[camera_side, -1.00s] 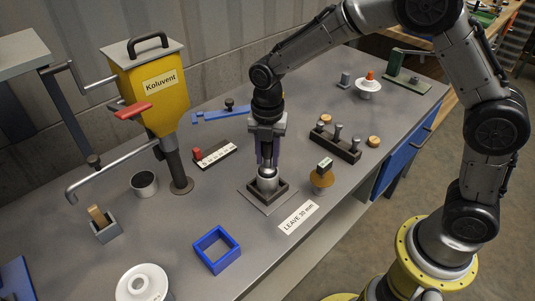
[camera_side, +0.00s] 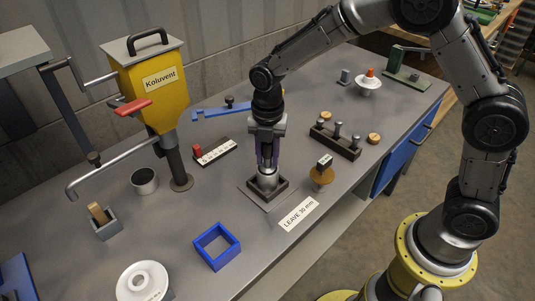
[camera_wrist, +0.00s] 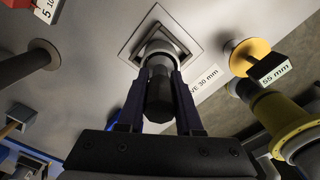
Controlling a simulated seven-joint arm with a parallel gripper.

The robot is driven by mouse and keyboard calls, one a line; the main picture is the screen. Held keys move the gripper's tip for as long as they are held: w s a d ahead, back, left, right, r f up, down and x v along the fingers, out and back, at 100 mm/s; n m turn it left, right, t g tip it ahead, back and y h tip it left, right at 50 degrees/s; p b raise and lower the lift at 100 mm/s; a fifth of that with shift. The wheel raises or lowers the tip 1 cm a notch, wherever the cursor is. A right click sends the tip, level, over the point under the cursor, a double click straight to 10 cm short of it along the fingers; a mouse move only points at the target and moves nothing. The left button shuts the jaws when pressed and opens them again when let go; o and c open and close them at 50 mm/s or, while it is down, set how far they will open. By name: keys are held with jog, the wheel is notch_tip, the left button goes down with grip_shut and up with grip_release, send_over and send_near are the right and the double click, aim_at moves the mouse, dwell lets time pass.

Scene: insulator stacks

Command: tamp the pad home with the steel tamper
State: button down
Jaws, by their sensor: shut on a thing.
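My gripper (camera_side: 267,158) points straight down at the middle of the bench and is shut on the steel tamper (camera_side: 267,180). The tamper is upright, its lower end inside a dark square frame (camera_side: 283,187) on a thin grey plate. In the wrist view my gripper (camera_wrist: 158,88) has a finger on each side of the tamper's dark faceted handle (camera_wrist: 159,88). The square frame (camera_wrist: 145,50) lies beyond it, around the tamper's foot. The pad is not visible; the tamper and frame walls hide the inside.
A brown round piece with a 55 mm block (camera_side: 322,174) stands close right of the frame. A "LEAVE 30 mm" label (camera_side: 299,214) lies in front. A dark rack (camera_side: 335,143) with several pegs is behind right. The yellow dispenser (camera_side: 150,88) stands left.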

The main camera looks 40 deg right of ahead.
jog(key=shift+f, duration=0.7)
dwell(0.8)
jog(key=shift+r, duration=4.65)
